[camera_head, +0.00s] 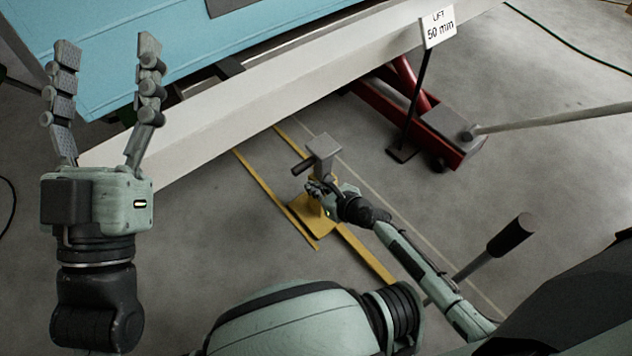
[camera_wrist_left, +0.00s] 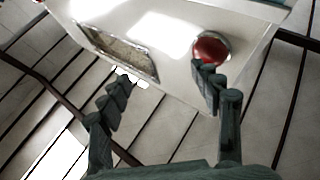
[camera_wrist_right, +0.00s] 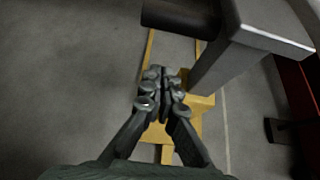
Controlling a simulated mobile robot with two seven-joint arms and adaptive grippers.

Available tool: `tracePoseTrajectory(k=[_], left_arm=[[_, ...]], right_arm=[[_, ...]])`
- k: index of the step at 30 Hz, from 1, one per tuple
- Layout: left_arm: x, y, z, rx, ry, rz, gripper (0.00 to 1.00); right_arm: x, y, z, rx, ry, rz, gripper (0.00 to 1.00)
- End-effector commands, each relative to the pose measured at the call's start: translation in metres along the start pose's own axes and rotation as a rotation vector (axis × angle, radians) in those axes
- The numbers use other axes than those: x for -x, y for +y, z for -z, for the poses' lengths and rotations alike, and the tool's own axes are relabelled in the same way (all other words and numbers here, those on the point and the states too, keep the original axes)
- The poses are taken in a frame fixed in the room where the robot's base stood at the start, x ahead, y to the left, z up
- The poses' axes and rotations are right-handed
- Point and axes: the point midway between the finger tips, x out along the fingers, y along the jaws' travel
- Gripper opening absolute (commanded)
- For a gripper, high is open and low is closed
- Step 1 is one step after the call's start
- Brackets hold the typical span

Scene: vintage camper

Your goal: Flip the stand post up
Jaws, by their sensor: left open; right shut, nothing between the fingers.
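The stand has a yellow base (camera_head: 312,218) on the floor and a grey post (camera_head: 323,158) with a flat plate on top. The post appears upright above the base; its foot is partly hidden by my right gripper. A dark round handle (camera_head: 302,167) sticks out beside the post's top. In the right wrist view the post (camera_wrist_right: 220,62) is to the right and the handle (camera_wrist_right: 180,17) above. My right gripper (camera_head: 312,187) is shut and empty, low beside the post; contact is unclear. My left gripper (camera_head: 107,48) is open and empty, raised away from the stand.
A white beam (camera_head: 250,90) and the blue camper body (camera_head: 130,40) lie behind. A red jack (camera_head: 445,130) with a long grey handle (camera_head: 555,118) and a "LIFT 50 mm" sign (camera_head: 438,27) stand at the right. Yellow floor lines (camera_head: 262,180) run by the stand.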

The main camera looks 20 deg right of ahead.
Motion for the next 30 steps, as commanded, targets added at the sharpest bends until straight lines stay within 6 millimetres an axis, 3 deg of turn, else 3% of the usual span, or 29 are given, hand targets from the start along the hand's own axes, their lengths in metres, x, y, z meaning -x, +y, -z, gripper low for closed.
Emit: tracePoseTrajectory(k=[1,8,15,21,30], left_arm=[[-0.002,0.002,-0.002,0.003,-0.051,-0.002,0.64],[0.006,-0.001,-0.039,-0.006,-0.274,0.003,0.64],[0.025,-0.021,-0.083,-0.050,-0.503,0.031,0.64],[0.039,-0.031,-0.103,-0.070,-0.616,0.049,0.64],[0.043,-0.034,-0.108,-0.074,-0.645,0.054,0.64]], right_arm=[[0.014,-0.001,-0.004,0.000,0.001,0.001,0.00],[0.050,-0.001,-0.003,0.000,0.003,0.001,0.00],[0.079,-0.001,-0.002,0.000,0.003,0.001,0.00],[0.094,-0.001,-0.002,0.001,0.003,0.001,0.00],[0.097,-0.001,-0.001,0.001,0.002,0.000,0.00]])
